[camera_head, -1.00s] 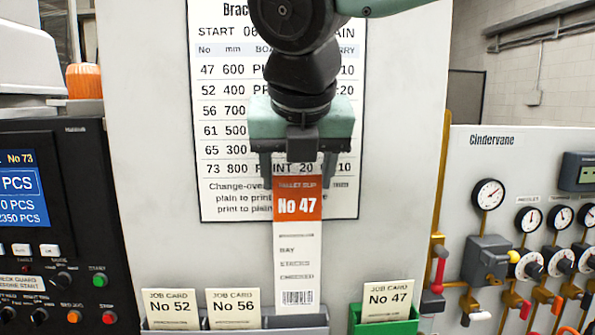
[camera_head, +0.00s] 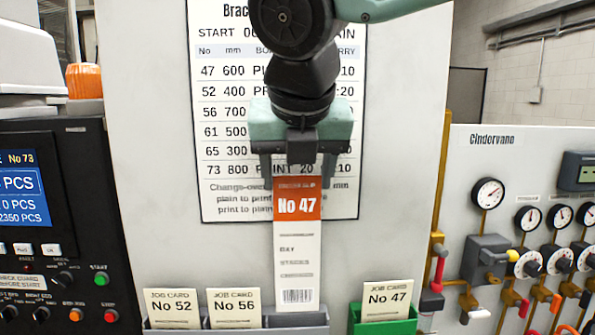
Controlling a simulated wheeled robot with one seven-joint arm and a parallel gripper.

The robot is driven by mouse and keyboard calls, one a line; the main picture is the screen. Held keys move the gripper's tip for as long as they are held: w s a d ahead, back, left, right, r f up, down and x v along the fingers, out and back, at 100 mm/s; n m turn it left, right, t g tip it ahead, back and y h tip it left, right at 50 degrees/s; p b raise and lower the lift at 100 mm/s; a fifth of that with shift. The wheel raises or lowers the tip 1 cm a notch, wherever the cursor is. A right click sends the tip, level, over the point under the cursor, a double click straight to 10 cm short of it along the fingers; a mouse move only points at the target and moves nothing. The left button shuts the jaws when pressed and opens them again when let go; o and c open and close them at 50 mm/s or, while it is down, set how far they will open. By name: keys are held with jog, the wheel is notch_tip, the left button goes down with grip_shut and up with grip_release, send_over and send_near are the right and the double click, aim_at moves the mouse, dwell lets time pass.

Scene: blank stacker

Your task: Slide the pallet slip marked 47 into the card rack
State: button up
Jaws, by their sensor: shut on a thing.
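My gripper (camera_head: 300,168) is shut on the top of the pallet slip (camera_head: 297,250), a tall white slip with an orange band reading No 47. The slip hangs upright, and its barcode end is at the grey card rack (camera_head: 300,320) at the bottom of the view. I cannot tell whether its lower edge is in the slot or in front of it. The rack also holds job card No 52 (camera_head: 171,308) and job card No 56 (camera_head: 234,307). A green holder (camera_head: 400,328) to the right holds job card No 47 (camera_head: 388,298).
A printed schedule (camera_head: 225,150) is on the pale panel behind my gripper. A dark control console (camera_head: 60,240) with a screen and buttons stands at the left. A gauge panel (camera_head: 540,160) with valves and yellow pipes stands at the right.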

aim_at(297, 213)
jog(key=shift+f, duration=0.15)
jog(key=shift+f+b, duration=1.25)
jog(key=shift+f, duration=1)
jog(key=shift+f+b, duration=0.35)
jog(key=shift+b, duration=0.05)
jog(key=shift+f, duration=0.1)
jog(key=o, duration=1.3)
